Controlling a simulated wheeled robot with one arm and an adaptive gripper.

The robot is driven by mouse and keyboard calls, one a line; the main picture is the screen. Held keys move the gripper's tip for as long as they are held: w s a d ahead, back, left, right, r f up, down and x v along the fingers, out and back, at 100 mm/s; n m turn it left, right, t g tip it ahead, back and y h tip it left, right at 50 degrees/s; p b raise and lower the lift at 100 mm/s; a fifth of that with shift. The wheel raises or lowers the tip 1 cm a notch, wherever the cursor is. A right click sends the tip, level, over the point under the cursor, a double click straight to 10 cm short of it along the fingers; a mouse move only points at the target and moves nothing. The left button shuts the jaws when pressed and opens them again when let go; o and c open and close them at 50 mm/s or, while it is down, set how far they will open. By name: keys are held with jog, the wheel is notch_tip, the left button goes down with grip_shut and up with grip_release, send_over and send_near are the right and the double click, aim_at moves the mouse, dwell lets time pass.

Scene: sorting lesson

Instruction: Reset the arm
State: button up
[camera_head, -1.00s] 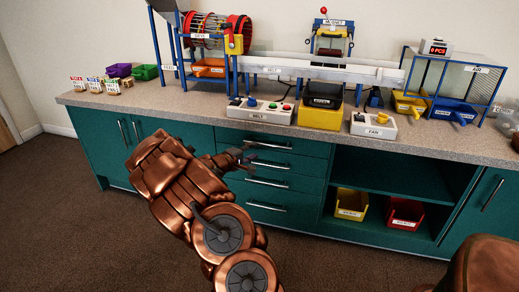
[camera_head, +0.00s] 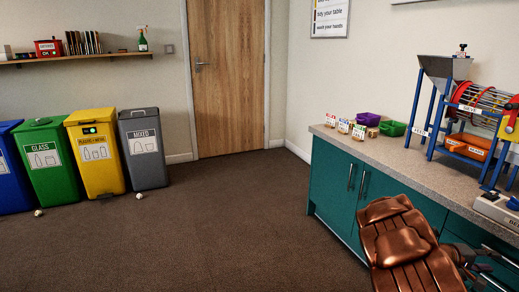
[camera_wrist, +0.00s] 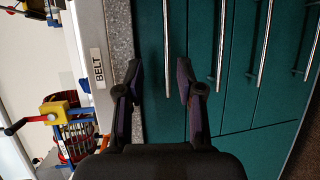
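My gripper (camera_wrist: 160,85) shows in the wrist view with its two fingers apart and nothing between them. It is in front of the teal drawers (camera_wrist: 232,65) and their long metal handles, close to the counter edge. In the head view my copper-coloured arm is at the lower right, in front of the teal cabinet (camera_head: 340,180). The gripper end there is dark and partly cut off by the right edge of the picture.
Several bins, including a yellow one (camera_head: 96,150), stand along the left wall. Small white items (camera_head: 139,195) lie on the floor. The middle floor is clear.

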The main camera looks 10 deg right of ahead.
jog(key=s+a+r+m+g+y+p, duration=0.15)
jog(key=s+a+r+p, duration=0.25)
jog(key=a+r+p, duration=0.5)
jog(key=s+a+r+m+g+y+p, duration=0.1)
jog(key=s+a+r+m+y+p, duration=0.25)
jog(key=a+r, duration=0.65)
jog(key=s+a+r+n+t+y+p, duration=0.1)
jog(key=a+r+p, duration=0.4)
jog(key=a, duration=0.7)
jog(key=s+a+r+n+t+y+p, duration=0.2)
jog(key=s+a+r+y+p, duration=0.4)
jog(key=a, duration=0.7)
jog(key=s+a+r+n+t+y+p, duration=0.1)
jog(key=s+a+r+n+y+p, duration=0.2)
jog(key=a, duration=1)
notch_tip(320, 180, up, 2)
jog(key=p, duration=0.3)
jog(key=shift+s+r+n+y+p, duration=0.25)
jog(key=shift+s+n+y+p, duration=0.05)
jog(key=shift+s+n+p, duration=0.1)
